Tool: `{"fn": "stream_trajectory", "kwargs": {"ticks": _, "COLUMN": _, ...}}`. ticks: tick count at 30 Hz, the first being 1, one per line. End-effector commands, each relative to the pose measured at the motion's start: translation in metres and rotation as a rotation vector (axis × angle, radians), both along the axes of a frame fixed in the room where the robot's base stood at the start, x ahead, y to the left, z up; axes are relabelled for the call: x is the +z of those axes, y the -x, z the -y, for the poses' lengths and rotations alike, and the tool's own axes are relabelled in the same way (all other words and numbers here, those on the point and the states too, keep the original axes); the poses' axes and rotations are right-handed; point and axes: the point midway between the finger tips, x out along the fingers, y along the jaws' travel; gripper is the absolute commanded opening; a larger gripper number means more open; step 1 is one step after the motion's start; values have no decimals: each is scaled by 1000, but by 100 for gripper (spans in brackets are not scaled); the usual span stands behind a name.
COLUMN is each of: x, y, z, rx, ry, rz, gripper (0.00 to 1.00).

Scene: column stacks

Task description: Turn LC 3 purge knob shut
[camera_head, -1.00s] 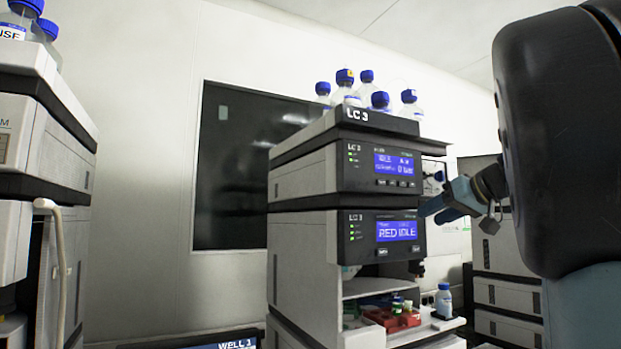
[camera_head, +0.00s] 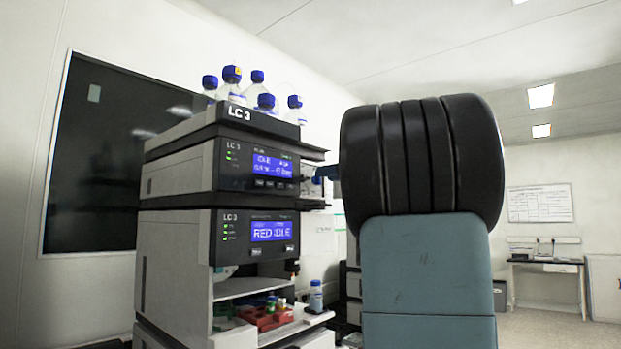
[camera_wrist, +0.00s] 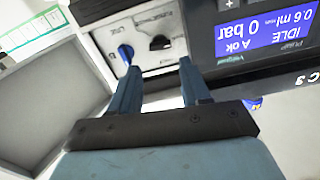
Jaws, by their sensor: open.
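The LC 3 stack (camera_head: 180,240) stands left of centre in the head view. In the wrist view, tilted nearly upside down, its white valve panel (camera_wrist: 148,62) carries a blue knob (camera_wrist: 126,53) and a black knob (camera_wrist: 160,43). Their labels are too small to read surely, so I cannot tell which is the purge knob. My gripper (camera_wrist: 160,74) is open and empty. Its fingers point at the panel, one just below the blue knob and the other right of the black one. Neither finger clearly touches a knob. In the head view my arm hides most of the gripper.
The LC 3 pump display (camera_wrist: 251,32) reads IDLE, 0.6 ml and 0 bar. Blue-capped bottles (camera_head: 231,82) stand on top of the stack. A red vial tray (camera_head: 262,318) and a small bottle (camera_head: 315,297) sit low in front. A desk (camera_head: 546,264) stands far right.

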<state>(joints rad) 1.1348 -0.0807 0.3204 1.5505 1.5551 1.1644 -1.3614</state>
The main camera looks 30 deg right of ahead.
Motion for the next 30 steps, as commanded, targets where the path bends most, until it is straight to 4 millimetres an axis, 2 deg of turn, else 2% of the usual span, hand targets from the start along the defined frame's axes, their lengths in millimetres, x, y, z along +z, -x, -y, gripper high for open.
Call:
{"fn": "stream_trajectory", "kwargs": {"ticks": 6, "x": 0, "y": -36, "z": -13, "rx": 1, "ry": 0, "rz": -1, "gripper": 47}}
{"fn": "stream_trajectory", "kwargs": {"ticks": 12, "x": 0, "y": -58, "z": -21, "rx": 0, "ry": -1, "rz": -1, "gripper": 47}}
{"fn": "stream_trajectory", "kwargs": {"ticks": 18, "x": 0, "y": -68, "z": -24, "rx": -1, "ry": -1, "rz": -1, "gripper": 47}}
{"fn": "stream_trajectory", "kwargs": {"ticks": 26, "x": 0, "y": -68, "z": -24, "rx": -2, "ry": -1, "rz": -1, "gripper": 47}}
{"fn": "stream_trajectory", "kwargs": {"ticks": 30, "x": 0, "y": -68, "z": -24, "rx": -2, "ry": -1, "rz": -1, "gripper": 34}}
